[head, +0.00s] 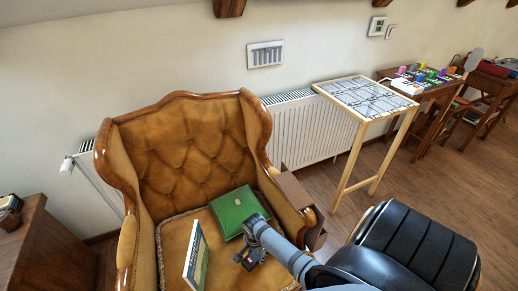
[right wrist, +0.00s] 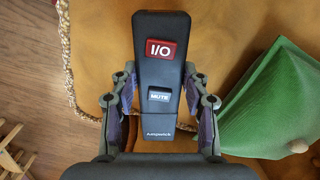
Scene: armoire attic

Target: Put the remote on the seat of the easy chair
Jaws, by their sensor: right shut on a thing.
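The easy chair (head: 180,150) has tufted tan upholstery and a carved wooden frame. Its seat (head: 173,240) is in the lower middle of the head view, and the tan cushion also fills much of the right wrist view (right wrist: 235,60). My right gripper (head: 252,254) is over the seat, shut on the remote. The remote (right wrist: 158,72) is dark, with a red I/O button and a grey MUTE button, held between both fingers. Whether it touches the seat I cannot tell. My left gripper is not in view.
A green case (head: 236,208) lies on the seat just behind my right gripper. A book (head: 196,257) stands tilted to the gripper's left. A black padded seat (head: 415,245) is at lower right. A wooden cabinet (head: 45,245) stands at left.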

